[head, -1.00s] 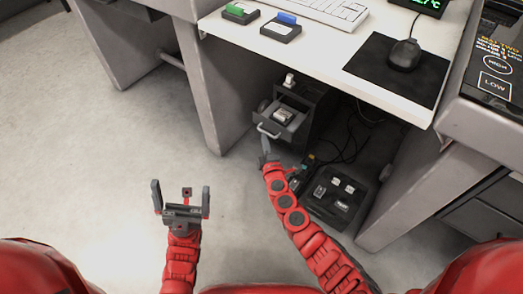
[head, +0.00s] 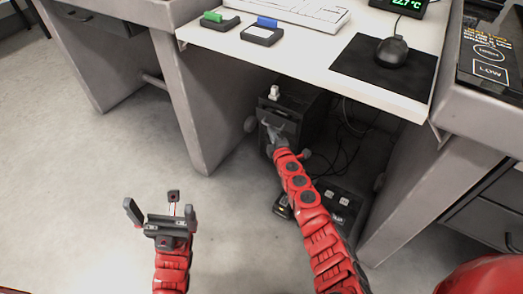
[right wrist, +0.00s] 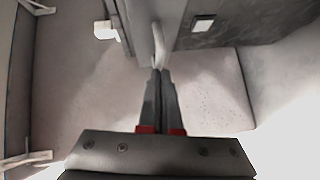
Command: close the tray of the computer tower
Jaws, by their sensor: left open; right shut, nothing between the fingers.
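The dark computer tower (head: 308,112) stands on the floor under the white desk. Its tray (head: 284,122) is on the front, at or close to the tower's face; a remaining gap cannot be made out. My right gripper (head: 274,142) is shut and empty, with its fingertips at the tray's front by the handle. In the right wrist view, the shut fingers (right wrist: 160,74) point at the pale curved handle (right wrist: 158,40) and seem to touch its lower end. My left gripper (head: 160,210) is open and empty above the floor, well away from the tower.
A dark bin (head: 343,207) with small items stands on the floor right of my right arm, with cables behind. The desk (head: 310,62) overhangs the tower, and a grey desk leg (head: 190,105) stands to its left. The floor at left is clear.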

